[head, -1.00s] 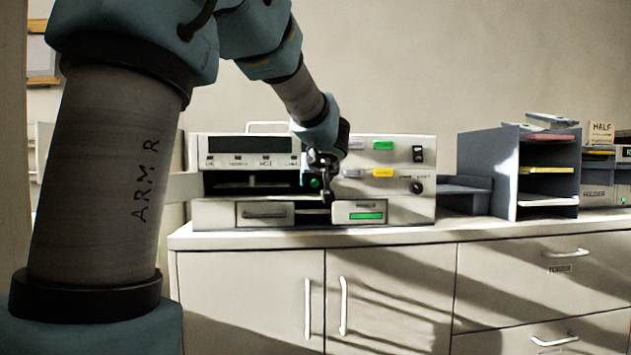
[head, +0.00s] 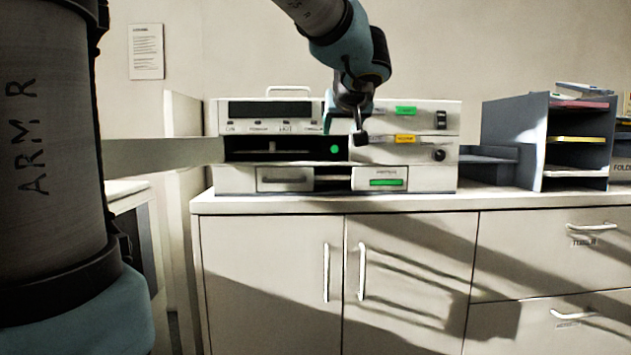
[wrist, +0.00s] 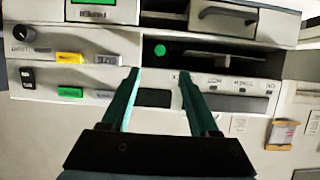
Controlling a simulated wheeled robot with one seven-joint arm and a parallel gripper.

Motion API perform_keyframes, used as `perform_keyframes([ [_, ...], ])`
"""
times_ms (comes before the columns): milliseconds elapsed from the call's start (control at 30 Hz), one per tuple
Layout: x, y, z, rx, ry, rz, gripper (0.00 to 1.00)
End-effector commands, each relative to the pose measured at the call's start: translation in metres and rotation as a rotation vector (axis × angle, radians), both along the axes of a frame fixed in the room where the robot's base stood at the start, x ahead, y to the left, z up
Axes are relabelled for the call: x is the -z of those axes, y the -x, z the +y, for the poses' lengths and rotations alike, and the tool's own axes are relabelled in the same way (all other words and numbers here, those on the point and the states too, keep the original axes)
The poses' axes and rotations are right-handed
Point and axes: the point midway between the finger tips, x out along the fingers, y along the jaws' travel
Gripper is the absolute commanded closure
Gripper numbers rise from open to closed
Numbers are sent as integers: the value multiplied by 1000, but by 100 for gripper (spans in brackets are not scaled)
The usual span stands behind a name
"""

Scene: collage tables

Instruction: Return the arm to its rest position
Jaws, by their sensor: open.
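My arm reaches in from the upper left in the head view, and my gripper (head: 344,130) hangs in front of the beige machine (head: 235,180) on the cabinet. In the wrist view my gripper (wrist: 158,74) shows two teal fingers spread apart with nothing between them. Beyond the fingers is the machine's front, seen upside down, with a dark slot (wrist: 220,52) and a green round light (wrist: 160,50). The gap between the fingertips and the machine is hard to judge.
A white cabinet (head: 270,250) with handles carries the machine. A grey paper sorter (head: 515,130) with trays stands to its right. A beige panel (head: 182,120) stands at the machine's left. The wall above the machine is bare apart from a notice (head: 146,50).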

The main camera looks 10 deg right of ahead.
Motion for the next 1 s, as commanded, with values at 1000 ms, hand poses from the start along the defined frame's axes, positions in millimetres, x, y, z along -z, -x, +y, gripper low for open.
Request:
perform_keyframes([
  [1000,338,159,198,38,-75,1036,39],
])
